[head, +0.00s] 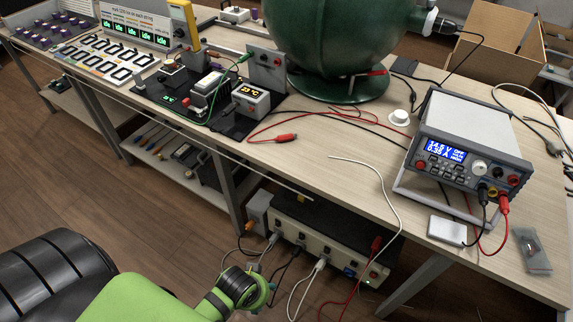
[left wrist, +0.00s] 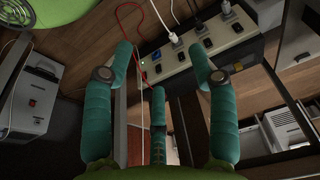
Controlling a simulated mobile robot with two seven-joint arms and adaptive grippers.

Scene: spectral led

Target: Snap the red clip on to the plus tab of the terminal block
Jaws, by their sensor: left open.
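A red clip (head: 287,138) on a red lead lies on the bench top in the head view. A second red clip (head: 376,245) is at the right end of the power strip below the bench; a red lead hangs from it. My right gripper is not in view.
The power strip (left wrist: 190,57) with several plugs sits under the bench. A bench power supply (head: 470,140) with red and black leads stands on the right. A green sphere on a stand (head: 345,85) fills the back. The front middle of the bench top is mostly clear.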

